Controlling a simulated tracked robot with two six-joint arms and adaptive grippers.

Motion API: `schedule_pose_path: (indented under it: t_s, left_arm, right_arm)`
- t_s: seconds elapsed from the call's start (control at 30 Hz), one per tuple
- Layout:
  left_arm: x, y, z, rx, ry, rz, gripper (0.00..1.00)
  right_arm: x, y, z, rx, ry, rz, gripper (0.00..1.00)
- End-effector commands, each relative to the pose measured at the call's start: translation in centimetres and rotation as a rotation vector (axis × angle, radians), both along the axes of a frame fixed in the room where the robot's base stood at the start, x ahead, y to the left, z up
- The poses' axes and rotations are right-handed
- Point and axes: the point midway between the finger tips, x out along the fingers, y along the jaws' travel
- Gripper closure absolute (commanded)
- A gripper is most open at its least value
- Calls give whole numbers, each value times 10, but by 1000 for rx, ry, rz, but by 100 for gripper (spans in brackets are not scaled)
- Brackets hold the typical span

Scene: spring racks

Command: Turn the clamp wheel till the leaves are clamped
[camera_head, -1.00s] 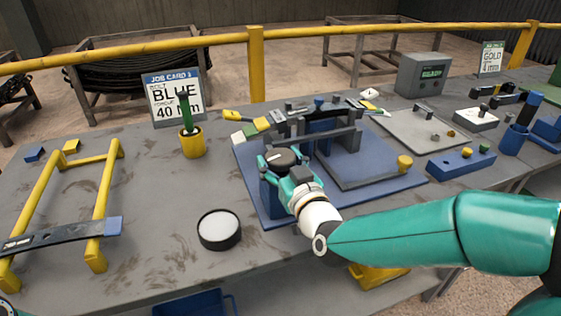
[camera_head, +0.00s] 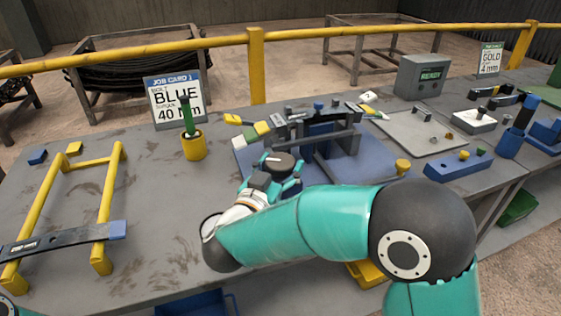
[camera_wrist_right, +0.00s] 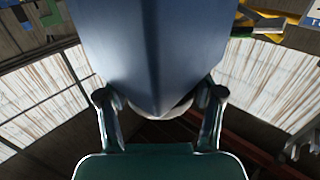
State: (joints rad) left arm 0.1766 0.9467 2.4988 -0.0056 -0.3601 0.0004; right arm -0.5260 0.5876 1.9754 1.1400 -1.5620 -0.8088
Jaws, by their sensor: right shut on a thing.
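The dark round clamp wheel (camera_head: 279,160), with a pale mark on top, stands at the left front of the blue clamp fixture (camera_head: 352,170). My right gripper (camera_head: 272,182) is at the wheel from the near side and shut on it. In the right wrist view its two fingers (camera_wrist_right: 160,100) stand on either side of a large blue-grey body that fills the upper middle; the wheel's grip is hard to make out there. Grey bars (camera_head: 335,140) lie across the fixture behind the wheel. Whether leaves are pressed tight is too small to tell. My left gripper is not in view.
A yellow stand (camera_head: 108,200) with a dark leaf (camera_head: 60,241) is at the left. A yellow cup (camera_head: 194,147) and a job card (camera_head: 176,98) reading BLUE 40 Nm stand behind. My right arm covers the bench front.

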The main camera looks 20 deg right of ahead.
Motion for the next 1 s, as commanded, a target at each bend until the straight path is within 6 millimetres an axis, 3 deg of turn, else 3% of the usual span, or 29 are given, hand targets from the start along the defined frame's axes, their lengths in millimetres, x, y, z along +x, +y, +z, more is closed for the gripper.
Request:
schedule_pose_path:
  t_s: [0.73, 0.77, 0.9, 1.0]
  left_arm:
    - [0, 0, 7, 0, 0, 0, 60]
    - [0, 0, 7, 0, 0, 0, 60]
    - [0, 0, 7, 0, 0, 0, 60]
    - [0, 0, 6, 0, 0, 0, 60]
  right_arm:
    - [1, 0, 2, 2, -6, -99, 69]
    - [1, 0, 2, 2, -6, -99, 29]
    - [1, 0, 1, 2, -5, -98, 8]
    - [1, 0, 1, 1, -4, -98, 8]
